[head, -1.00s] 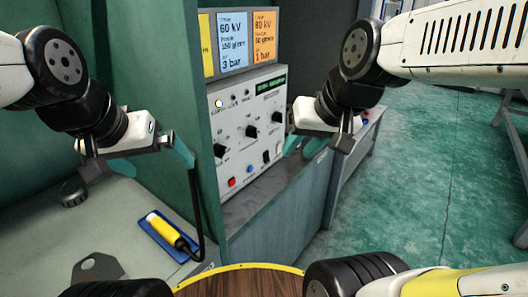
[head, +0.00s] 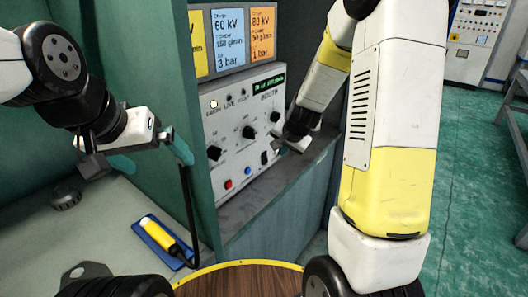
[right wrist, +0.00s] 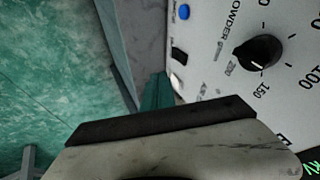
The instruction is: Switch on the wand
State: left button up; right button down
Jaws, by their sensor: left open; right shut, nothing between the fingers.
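The wand (head: 159,236), yellow with a black end, lies on a blue tray (head: 140,231) on the left bench, beside a black cable. The grey control panel (head: 225,130) has black knobs, a red button (head: 228,184), a blue button (head: 248,170) and a black rocker switch (head: 264,157). The rocker also shows in the right wrist view (right wrist: 180,56). My right gripper (head: 282,148) is shut and empty at the panel's lower right. Its teal tip (right wrist: 157,92) is close to the rocker; I cannot tell if it touches. My left gripper (head: 152,158) is open and empty above the bench.
Lit screens (head: 230,38) stand above the panel. A narrow grey ledge (head: 240,209) runs below it. A green wall edge (head: 197,180) separates the panel from the left bench (head: 105,220). Open green floor (head: 455,190) lies to the right.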

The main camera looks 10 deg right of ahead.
aim_at(265, 158)
jog(key=shift+w+d+f, duration=0.25)
jog(key=shift+w+f, duration=0.15)
jog(key=shift+f, duration=0.25)
jog(key=x, duration=0.9)
jog(key=shift+f, duration=0.3)
jog(key=w+a, duration=0.2)
jog(key=shift+w+a+f, duration=0.1)
jog(key=shift+w+f, duration=0.2)
jog(key=shift+f, duration=0.05)
jog(key=shift+w+a, duration=0.25)
jog(key=shift+w, duration=0.1)
